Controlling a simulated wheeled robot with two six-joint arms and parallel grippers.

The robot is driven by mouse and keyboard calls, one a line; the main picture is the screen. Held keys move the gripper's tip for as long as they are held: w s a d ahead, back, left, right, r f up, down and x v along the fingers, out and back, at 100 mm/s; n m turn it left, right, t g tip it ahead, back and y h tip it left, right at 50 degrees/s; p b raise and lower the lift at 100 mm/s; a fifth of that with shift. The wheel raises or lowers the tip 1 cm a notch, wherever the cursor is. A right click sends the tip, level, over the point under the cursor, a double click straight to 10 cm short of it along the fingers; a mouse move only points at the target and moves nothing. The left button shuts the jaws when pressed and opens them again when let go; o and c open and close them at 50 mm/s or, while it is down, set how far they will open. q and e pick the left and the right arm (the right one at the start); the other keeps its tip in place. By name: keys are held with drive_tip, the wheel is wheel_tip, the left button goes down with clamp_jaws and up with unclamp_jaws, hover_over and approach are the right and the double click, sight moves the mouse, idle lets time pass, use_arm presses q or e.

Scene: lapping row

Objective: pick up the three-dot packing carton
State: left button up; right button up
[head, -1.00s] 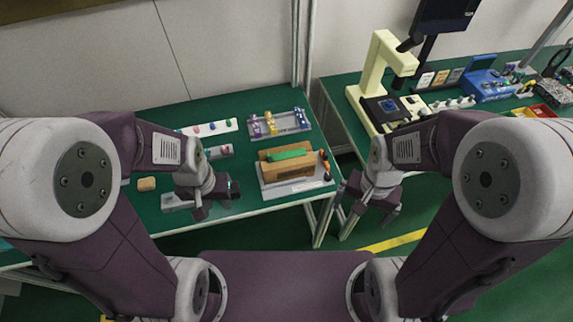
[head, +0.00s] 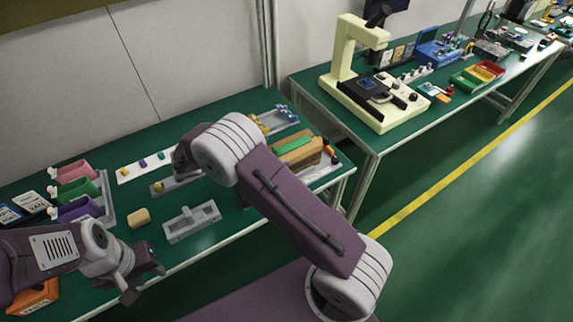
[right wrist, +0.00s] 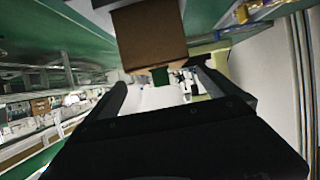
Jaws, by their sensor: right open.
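A brown box (head: 312,152) with a green strip (head: 292,144) on top sits on a light tray at the table's right end, partly behind my right arm. No dots show on it, so I cannot tell whether it is the three-dot packing carton. A brown box face (right wrist: 148,37) also shows close up in the right wrist view, with a green piece below it. My right gripper (right wrist: 158,77) is open, its fingers apart with nothing visibly clamped; in the head view my arm hides its fingers. My left gripper (head: 145,284) is open and empty near the table's front left.
A small tan block (head: 138,217) and a grey fixture (head: 191,222) lie at the table's front. Coloured bins (head: 77,190) stand at left, with an orange box (head: 32,298) below. A second table holds a cream microscope-like machine (head: 345,80). A gap separates the tables.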

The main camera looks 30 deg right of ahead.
sight(288, 148)
drive_tip(key=shift+x, duration=1.5)
drive_tip(key=x, duration=0.2)
drive_tip(key=p+x, duration=0.1)
drive_tip(key=x, duration=0.1)
drive_tip(key=shift+d+r, duration=0.1)
drive_tip(key=shift+d, duration=0.35)
drive_tip(key=shift+w+d, duration=0.1)
drive_tip(key=shift+d, duration=0.25)
drive_tip(key=c, duration=1.9)
